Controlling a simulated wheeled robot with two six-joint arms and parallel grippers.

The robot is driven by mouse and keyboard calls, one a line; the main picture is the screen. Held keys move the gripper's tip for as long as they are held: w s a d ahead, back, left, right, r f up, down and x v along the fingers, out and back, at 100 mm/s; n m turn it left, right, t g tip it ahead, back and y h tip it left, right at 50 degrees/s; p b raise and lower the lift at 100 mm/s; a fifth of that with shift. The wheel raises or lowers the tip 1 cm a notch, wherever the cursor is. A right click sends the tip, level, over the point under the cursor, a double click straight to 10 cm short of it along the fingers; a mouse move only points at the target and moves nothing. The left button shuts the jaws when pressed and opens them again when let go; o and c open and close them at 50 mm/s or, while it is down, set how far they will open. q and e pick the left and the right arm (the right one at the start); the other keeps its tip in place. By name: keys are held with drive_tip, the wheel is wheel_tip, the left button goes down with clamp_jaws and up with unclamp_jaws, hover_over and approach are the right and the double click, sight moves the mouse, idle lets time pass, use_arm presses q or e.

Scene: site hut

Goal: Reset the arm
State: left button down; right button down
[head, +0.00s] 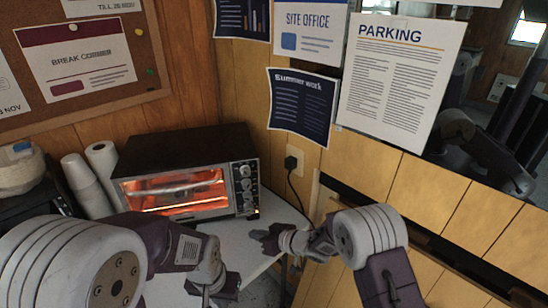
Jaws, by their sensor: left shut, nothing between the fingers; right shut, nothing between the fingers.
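My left arm comes in from the left, and its gripper (212,290) is shut and empty near the bottom edge of the view, in front of the white table. My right arm comes in from the right, bent, and its gripper (262,238) is shut and empty, pointing left. It is in front of the right side of the white table (240,252), near the toaster oven's lower right corner. The two grippers are apart. Neither appears to touch anything.
A toaster oven (190,141) with a glowing orange inside stands on the table. White rolls or stacked cups (78,172) stand left of it. A cord runs to a wall socket (293,160). Papers, including a parking notice (393,85), hang on the wood-panelled wall. A dark reflective panel (500,120) is at right.

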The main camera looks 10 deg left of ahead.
drive_tip(key=w+d+r+m+t+h, duration=0.15)
drive_tip(key=w+d+r+t, duration=0.35)
drive_tip(key=d+r, duration=0.55)
drive_tip(key=s+d+r+m+h, duration=0.25)
drive_tip(key=d+m+h, duration=0.3)
drive_tip(key=d, duration=0.75)
drive_tip(key=s+d+f+m+g+h, duration=0.3)
drive_tip(key=s+d+f, duration=0.1)
drive_tip(key=s+d, duration=0.45)
drive_tip(key=s+f+g, duration=0.3)
drive_tip(key=s+g, duration=0.1)
drive_tip(key=s, duration=0.5)
drive_tip(key=s+f+g, duration=0.3)
drive_tip(key=s, duration=0.5)
wheel_tip(320, 180, up, 12)
drive_tip(key=p, duration=1.2)
drive_tip(key=shift+a+f+h, duration=0.2)
drive_tip(key=shift+a+h, duration=0.05)
drive_tip(key=shift+h, duration=0.05)
